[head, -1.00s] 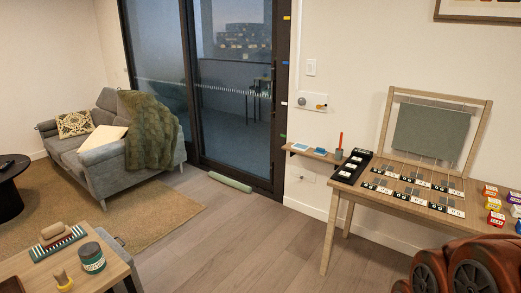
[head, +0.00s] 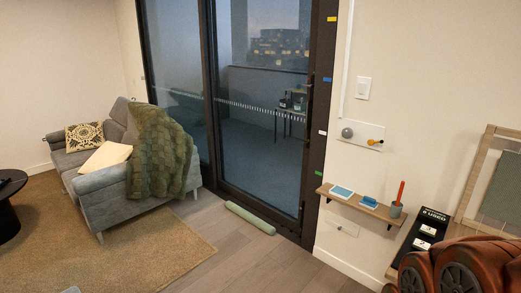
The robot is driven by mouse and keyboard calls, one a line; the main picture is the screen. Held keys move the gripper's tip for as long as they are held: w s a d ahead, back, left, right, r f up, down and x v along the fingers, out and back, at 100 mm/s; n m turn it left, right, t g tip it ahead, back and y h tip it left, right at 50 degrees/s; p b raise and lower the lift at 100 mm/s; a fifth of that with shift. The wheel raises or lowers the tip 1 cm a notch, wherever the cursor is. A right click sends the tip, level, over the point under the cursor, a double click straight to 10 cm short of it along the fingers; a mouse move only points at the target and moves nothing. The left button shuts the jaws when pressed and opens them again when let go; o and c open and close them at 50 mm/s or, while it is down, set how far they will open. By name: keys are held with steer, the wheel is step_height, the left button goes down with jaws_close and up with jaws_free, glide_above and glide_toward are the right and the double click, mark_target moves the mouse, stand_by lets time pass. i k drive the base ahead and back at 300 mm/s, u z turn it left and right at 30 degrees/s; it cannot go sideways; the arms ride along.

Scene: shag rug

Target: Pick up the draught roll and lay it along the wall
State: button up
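The draught roll (head: 250,218) is a pale green cylinder lying on the wooden floor in front of the glass sliding door. It lies at a slant, close to the door's bottom track. The wall (head: 345,255) with a white skirting board runs to the right of the dark door frame. My gripper is not clearly in view; reddish-brown rounded parts of my arm (head: 450,268) fill the lower right corner.
A grey sofa (head: 112,205) with a green throw stands left of the door, on a tan rug (head: 135,250). A small wall shelf (head: 360,204) and the end of a table (head: 412,245) are at right. The wooden floor between is clear.

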mark_target(259, 223)
steer(key=u, duration=0.3)
steer(key=i, duration=2.15)
steer(key=u, duration=0.55)
steer(key=i, duration=2.4)
steer(key=u, duration=0.2)
